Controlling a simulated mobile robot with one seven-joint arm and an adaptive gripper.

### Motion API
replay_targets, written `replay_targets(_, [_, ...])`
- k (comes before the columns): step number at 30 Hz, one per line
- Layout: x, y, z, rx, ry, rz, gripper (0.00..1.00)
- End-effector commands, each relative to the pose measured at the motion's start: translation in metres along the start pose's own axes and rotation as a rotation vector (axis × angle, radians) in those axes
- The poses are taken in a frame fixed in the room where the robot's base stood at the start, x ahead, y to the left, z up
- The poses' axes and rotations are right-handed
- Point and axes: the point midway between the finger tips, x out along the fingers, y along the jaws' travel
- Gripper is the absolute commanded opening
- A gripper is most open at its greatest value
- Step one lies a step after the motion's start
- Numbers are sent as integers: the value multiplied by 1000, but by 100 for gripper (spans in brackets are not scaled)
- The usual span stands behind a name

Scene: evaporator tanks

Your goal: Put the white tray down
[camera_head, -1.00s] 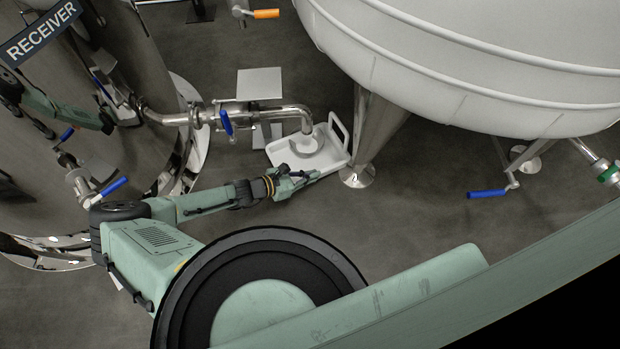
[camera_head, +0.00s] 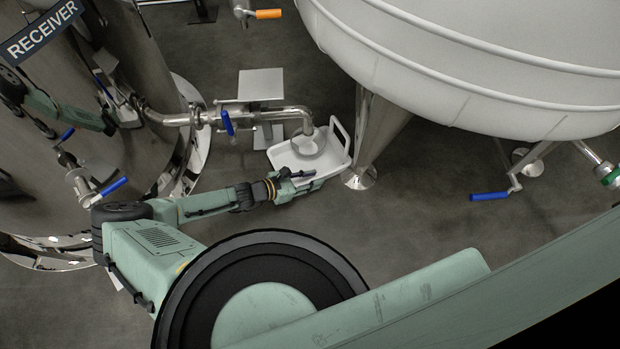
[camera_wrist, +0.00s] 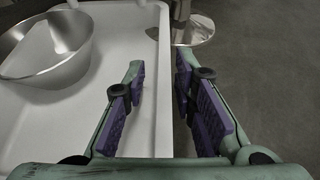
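The white tray (camera_head: 286,160) is below the bent pipe outlet in the head view, with its raised handle at the right end. It looks roughly level; what lies under it is hidden. A grey metal bowl (camera_head: 318,146) stands in it and also shows in the wrist view (camera_wrist: 48,50). My gripper (camera_head: 312,178) is at the tray's near side. In the wrist view my gripper (camera_wrist: 160,75) is open: one finger is over the tray's inside, the other outside, with the tray's side wall (camera_wrist: 164,100) between them. Gaps show beside the wall.
The steel pipe (camera_head: 270,114) with a blue valve handle (camera_head: 227,122) runs above the tray. A tank leg with a round foot (camera_head: 359,178) stands close to its right, under the big white tank (camera_head: 450,70). The floor (camera_head: 420,200) nearer and rightward is clear.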

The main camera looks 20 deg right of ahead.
Motion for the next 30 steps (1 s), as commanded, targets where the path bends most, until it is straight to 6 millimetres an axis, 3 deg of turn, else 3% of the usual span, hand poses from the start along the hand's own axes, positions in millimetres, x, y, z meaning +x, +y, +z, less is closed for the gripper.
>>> replay_targets(5, [-12, 1, 4, -1, -1, 4, 25])
replay_targets(18, [-100, 1, 3, -2, 1, 4, 25])
replay_targets(24, [-118, 0, 2, 0, 0, 1, 25])
replay_targets(30, [-121, 0, 1, 0, 0, 0, 25])
